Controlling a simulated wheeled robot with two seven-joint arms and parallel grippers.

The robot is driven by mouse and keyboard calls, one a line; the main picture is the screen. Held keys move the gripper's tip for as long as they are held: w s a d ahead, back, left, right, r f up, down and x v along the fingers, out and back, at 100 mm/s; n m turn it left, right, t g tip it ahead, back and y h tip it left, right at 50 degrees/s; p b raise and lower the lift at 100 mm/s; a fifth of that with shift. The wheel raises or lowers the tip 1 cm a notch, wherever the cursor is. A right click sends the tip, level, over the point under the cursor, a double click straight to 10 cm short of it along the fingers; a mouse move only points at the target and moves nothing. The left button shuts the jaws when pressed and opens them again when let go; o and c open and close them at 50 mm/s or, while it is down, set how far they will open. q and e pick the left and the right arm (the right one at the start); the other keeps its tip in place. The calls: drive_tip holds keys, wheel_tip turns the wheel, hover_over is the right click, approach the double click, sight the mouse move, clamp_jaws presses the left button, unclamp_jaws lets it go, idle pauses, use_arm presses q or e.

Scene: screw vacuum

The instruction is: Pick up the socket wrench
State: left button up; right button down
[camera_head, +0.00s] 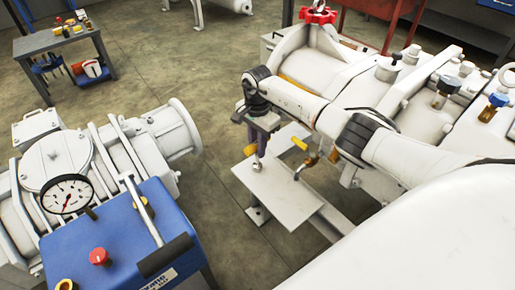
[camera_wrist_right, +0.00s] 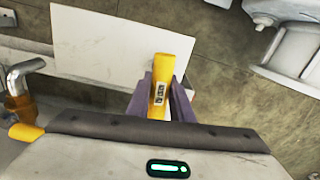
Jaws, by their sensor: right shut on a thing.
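The socket wrench, seen as a yellow handle with a small printed label, stands between my purple fingers in the right wrist view (camera_wrist_right: 159,80). My right gripper (camera_wrist_right: 160,100) is shut on it. In the head view, my right gripper (camera_head: 260,146) points down over a white plate (camera_head: 285,190), with a bit of the wrench's yellow (camera_head: 250,150) showing at its left side. A metal tip shows below the fingers, close to the plate; I cannot tell whether it touches. The rest of the wrench is hidden by the fingers. My left gripper is out of view.
A bent metal pipe with a yellow handle (camera_head: 299,143) is close to the right of the gripper. White pump machinery (camera_head: 310,63) stands behind. A blue unit with a gauge (camera_head: 125,235) is at the lower left. Open floor (camera_head: 215,80) lies between them.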

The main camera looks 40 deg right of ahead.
drive_tip(key=shift+r, duration=0.15)
wheel_tip(320, 180, up, 10)
drive_tip(key=shift+f+p, duration=0.1)
drive_tip(key=shift+p, duration=0.75)
